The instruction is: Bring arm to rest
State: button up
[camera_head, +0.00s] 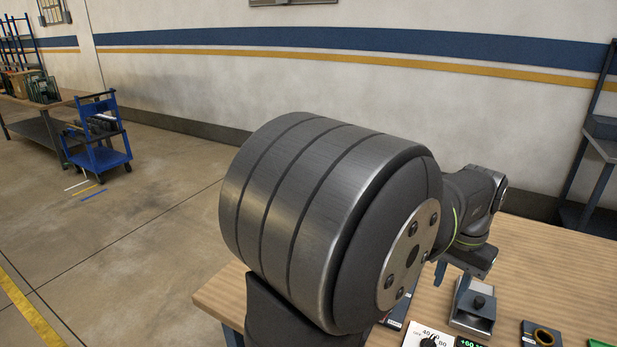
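My arm fills the middle of the head view, with a large dark grey ribbed link in front. Its far end, a dark joint with a yellow-green ring, hangs over the right part of the wooden table (545,265). A brass-coloured ring (543,337) sits on a dark block at the lower right, apart from the gripper.
A white dial panel (421,337) and a green-lit display (467,343) are at the bottom edge. A dark metal rack (598,150) stands at the right. A blue cart (97,150) and a workbench (45,112) are far left. The right tabletop is largely bare.

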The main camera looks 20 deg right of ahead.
jog(key=shift+f, duration=0.1)
notch_tip(320, 180, down, 17)
jog(key=shift+f, duration=0.15)
dwell(0.4)
jog(key=shift+f, duration=0.25)
jog(key=shift+r+n, duration=0.25)
jog(key=shift+n, duration=0.25)
jog(key=n, duration=0.3)
notch_tip(320, 180, up, 17)
jog(key=n, duration=0.6)
send_over(431, 340)
jog(key=f, duration=1.1)
jog(key=shift+w+d, duration=0.25)
jog(key=shift+f+n, duration=0.6)
